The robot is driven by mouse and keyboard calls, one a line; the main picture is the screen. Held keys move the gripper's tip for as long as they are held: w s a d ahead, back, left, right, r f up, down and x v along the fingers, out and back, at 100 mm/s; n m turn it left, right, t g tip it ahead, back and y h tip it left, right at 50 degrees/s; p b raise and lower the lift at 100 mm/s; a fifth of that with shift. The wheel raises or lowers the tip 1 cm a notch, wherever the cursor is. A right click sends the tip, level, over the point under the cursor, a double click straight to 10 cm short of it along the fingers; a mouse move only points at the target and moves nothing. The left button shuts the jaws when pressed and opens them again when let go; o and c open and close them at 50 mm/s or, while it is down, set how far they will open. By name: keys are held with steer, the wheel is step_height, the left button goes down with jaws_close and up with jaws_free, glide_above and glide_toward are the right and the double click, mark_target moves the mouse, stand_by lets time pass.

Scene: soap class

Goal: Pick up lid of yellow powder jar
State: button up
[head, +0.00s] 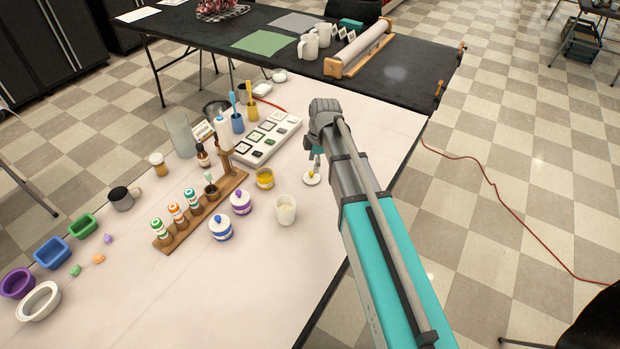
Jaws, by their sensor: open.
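The yellow powder jar (265,179) stands on the pale table with its top off, and yellow powder shows inside. Its lid, a small white disc with a yellow knob (312,180), is to the right of the jar, near the table's right edge. My gripper (315,168) is open and points down just above the lid, around or close to its knob. The fingers are small and partly hidden by my arm, so I cannot tell whether they touch the knob.
A white cup (286,210) stands in front of the lid. Jars with a purple-knobbed lid (241,202) and a blue-knobbed lid (220,228) stand left, beside a wooden bottle rack (202,212). A white sample tray (268,139) lies behind.

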mark_target(312, 176)
steer(key=shift+w+a+f+b, duration=0.1)
steer(key=shift+a+f+b, duration=0.1)
steer(key=shift+f+b, duration=1)
steer(key=shift+w+a+f+b, duration=0.1)
steer(key=shift+a+f+b, duration=0.05)
steer(key=shift+f+b, duration=1.05)
steer(key=c, duration=0.9)
